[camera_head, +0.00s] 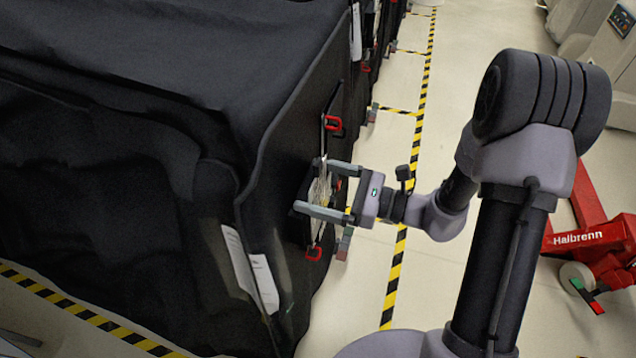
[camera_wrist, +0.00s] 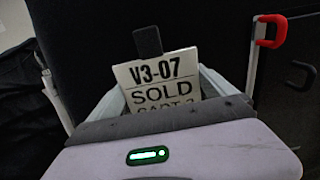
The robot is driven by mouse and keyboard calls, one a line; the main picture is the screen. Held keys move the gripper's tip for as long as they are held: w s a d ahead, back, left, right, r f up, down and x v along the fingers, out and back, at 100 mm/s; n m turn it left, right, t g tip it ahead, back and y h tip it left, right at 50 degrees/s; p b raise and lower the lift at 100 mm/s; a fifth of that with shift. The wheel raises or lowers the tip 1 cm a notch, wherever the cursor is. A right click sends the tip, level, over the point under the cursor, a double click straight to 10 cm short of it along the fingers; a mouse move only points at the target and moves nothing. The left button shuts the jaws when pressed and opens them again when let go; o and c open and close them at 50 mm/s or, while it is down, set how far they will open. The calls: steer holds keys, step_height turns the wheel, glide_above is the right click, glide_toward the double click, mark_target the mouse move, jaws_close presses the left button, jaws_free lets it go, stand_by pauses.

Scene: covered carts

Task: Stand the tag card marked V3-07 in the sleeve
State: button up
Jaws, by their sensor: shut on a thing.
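The tag card (camera_wrist: 163,83) shows in the wrist view, with "V3-07" and "SOLD" on its white face. A third line is partly hidden by my wrist. A dark tab (camera_wrist: 147,41) stands at its top edge. My gripper (camera_head: 314,188) has its fingers on either side of the card and is shut on it, close to the black side of the covered cart. The fingers (camera_wrist: 160,80) also show in the wrist view. A clear sleeve-like pocket (camera_head: 238,262) with white sheets shows low on the near cover; I cannot tell whether it is the task's sleeve.
The black covered cart (camera_head: 120,150) fills the left. Red-handled hardware (camera_head: 333,124) is on its side, above and below my gripper; a red handle (camera_wrist: 270,30) also shows in the wrist view. A red pallet jack (camera_head: 590,238) stands right. Floor with striped tape is open between.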

steer(key=o, duration=1)
steer(key=shift+c, duration=0.2)
